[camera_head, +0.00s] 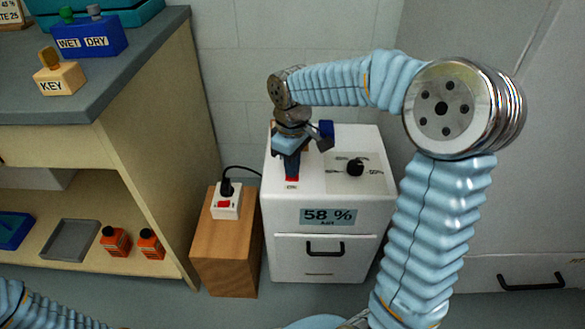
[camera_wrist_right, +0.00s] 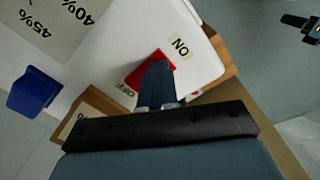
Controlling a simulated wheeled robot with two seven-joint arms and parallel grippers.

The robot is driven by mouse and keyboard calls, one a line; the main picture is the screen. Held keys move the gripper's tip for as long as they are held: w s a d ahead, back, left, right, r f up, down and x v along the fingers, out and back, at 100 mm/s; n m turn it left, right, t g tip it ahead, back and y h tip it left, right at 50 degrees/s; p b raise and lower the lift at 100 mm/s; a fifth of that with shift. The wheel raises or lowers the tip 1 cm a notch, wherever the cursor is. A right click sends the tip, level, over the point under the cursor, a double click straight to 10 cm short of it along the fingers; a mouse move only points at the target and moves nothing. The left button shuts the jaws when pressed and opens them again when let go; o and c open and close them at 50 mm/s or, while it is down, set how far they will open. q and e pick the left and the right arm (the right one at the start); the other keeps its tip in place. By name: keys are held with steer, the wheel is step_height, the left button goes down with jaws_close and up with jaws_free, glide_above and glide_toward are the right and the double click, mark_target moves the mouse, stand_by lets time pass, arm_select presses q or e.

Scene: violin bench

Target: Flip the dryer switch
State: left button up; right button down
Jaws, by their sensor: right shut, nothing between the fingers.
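The dryer is a white cabinet (camera_head: 285,219) with a "58 %" display on its front. Its red switch (camera_head: 292,180) is on the top near the left front edge, partly hidden by my right gripper. My right gripper (camera_head: 291,172) points down at the switch, shut and empty. In the right wrist view the red switch (camera_wrist_right: 140,70) lies between the printed words "ON" and "OFF", and the shut fingertips (camera_wrist_right: 158,70) overlap it. I cannot tell whether they touch it or which way it is tipped. Only part of my left arm shows at the lower left, without its gripper.
A black knob (camera_head: 355,167) sits on the dryer's top, right of the switch. A wooden block (camera_head: 226,262) with a white, red-switched power socket (camera_head: 226,203) stands left of the dryer. A bench (camera_head: 150,75) with a blue "WET DRY" holder (camera_head: 90,38) is further left.

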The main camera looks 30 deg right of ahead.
step_height(320, 180, up, 3)
steer(key=p, duration=0.2)
steer(key=shift+r+p, duration=0.2)
steer(key=shift+p, duration=0.2)
step_height(320, 180, up, 4)
steer(key=p, duration=0.3)
steer(key=shift+f, duration=0.2)
